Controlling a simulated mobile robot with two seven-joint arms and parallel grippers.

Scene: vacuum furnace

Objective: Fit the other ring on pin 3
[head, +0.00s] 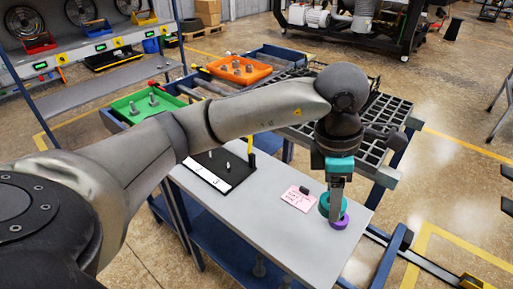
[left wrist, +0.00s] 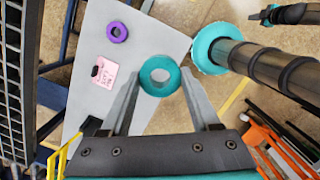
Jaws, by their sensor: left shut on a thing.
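My left gripper (head: 336,203) is shut on a teal ring (left wrist: 159,76), which sits between the fingertips in the left wrist view. The teal ring also shows in the head view (head: 324,206), partly behind the fingers. A purple ring (head: 340,222) lies flat on the grey table just below; it is apart from the fingers in the left wrist view (left wrist: 117,32). A black board (head: 233,176) with a white strip and upright pins lies on the table to the left. My right gripper is not in view.
A pink note (head: 299,198) with a small dark block on it lies on the grey table (head: 270,225) left of the rings. Behind stand a green tray (head: 137,106) and an orange tray (head: 238,70) with metal parts, and a black grid rack (head: 378,118). The table's front is clear.

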